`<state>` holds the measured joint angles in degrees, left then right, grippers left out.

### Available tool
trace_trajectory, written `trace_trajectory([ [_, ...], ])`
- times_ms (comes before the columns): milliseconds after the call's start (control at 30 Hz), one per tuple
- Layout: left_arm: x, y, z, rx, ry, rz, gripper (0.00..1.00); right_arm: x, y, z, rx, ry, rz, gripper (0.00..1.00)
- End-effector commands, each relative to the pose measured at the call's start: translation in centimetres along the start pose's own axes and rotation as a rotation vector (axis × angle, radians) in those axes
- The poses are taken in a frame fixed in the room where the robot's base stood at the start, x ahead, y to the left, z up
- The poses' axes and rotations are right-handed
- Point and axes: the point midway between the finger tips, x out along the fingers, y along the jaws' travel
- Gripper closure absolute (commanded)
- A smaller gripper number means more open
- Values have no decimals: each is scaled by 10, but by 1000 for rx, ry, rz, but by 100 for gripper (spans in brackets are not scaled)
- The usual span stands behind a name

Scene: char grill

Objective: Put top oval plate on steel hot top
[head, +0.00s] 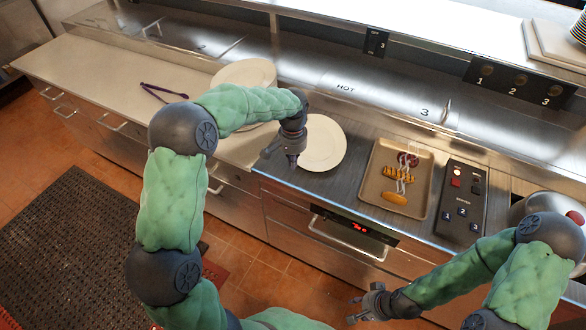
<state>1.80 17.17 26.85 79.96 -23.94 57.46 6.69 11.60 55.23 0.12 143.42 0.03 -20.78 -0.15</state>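A white oval plate (325,145) lies on the left part of the brushed steel hot top (352,150). My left gripper (280,156) is at the plate's left edge. Its fingers are apart, and I see no part of the plate between them. Another white plate or stack of plates (243,73) sits on the counter to the left and behind, partly hidden by my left arm. My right gripper (353,309) is open and empty, low in front of the counter, over the floor.
A tray (418,160) with several grilled food items and tongs lies right of the plate. A black control panel (460,200) stands beside it. Purple tongs (163,92) lie on the pale counter (110,70) at left. A raised steel shelf runs along the back.

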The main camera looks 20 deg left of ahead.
Motion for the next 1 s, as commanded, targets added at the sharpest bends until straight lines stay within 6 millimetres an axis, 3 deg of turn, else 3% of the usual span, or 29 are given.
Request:
trace_trajectory([
  [100,-16,0,0,1,0,0,100,-3,-1,0,0,-1,0,60],
  [300,-26,0,0,0,-2,0,100,-4,-2,0,0,0,0,60],
  [1000,-26,0,0,0,-2,0,100,-4,-1,0,0,0,0,60],
])
